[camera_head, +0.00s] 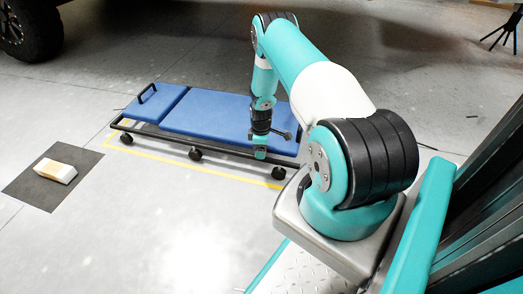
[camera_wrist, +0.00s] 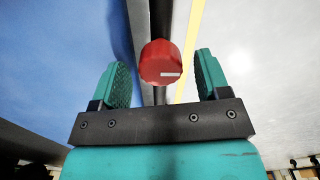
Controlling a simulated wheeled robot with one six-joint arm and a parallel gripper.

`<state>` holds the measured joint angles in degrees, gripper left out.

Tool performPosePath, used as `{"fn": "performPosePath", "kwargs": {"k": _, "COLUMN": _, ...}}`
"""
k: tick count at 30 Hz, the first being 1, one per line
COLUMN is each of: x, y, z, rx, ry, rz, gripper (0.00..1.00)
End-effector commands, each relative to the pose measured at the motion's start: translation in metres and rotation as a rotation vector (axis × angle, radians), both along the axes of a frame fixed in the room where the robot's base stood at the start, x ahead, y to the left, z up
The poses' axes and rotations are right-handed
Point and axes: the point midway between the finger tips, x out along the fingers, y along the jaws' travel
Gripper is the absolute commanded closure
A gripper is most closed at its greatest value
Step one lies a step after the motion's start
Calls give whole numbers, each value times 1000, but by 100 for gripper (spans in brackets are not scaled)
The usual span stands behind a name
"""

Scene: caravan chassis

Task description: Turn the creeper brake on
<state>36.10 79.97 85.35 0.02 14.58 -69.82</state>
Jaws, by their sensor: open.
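The creeper (camera_head: 215,112) is a low blue padded board on a dark frame with black casters, standing on the floor in the head view. In the wrist view a red knob (camera_wrist: 161,62) with a pale mark on its face sits at the creeper's dark side rail (camera_wrist: 160,20); I take it for the brake. My gripper (camera_wrist: 162,82) is open, with a teal fingertip on each side of the knob and visible gaps. In the head view my gripper (camera_head: 260,152) is at the creeper's near edge, and the knob is hidden there.
A yellow line (camera_head: 200,170) marks the floor along the creeper. A dark mat (camera_head: 30,186) with a pale block (camera_head: 55,171) lies at the left. A vehicle wheel (camera_head: 28,28) stands at the back left. The floor in front of the creeper is clear.

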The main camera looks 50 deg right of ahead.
Motion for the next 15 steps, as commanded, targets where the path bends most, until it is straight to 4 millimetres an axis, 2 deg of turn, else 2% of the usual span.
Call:
{"fn": "performPosePath", "kwargs": {"k": 7, "x": 0, "y": 0, "z": -1, "rx": 0, "ry": 0, "rz": 0, "gripper": 31}}
{"fn": "performPosePath", "kwargs": {"k": 8, "x": 0, "y": 0, "z": -1, "rx": 0, "ry": 0, "rz": 0, "gripper": 35}}
{"fn": "performPosePath", "kwargs": {"k": 13, "x": 0, "y": 0, "z": -1, "rx": 0, "ry": 0, "rz": 0, "gripper": 74}}
{"fn": "performPosePath", "kwargs": {"k": 14, "x": 0, "y": 0, "z": -1, "rx": 0, "ry": 0, "rz": 0, "gripper": 80}}
{"fn": "performPosePath", "kwargs": {"k": 15, "x": 0, "y": 0, "z": -1, "rx": 0, "ry": 0, "rz": 0, "gripper": 80}}
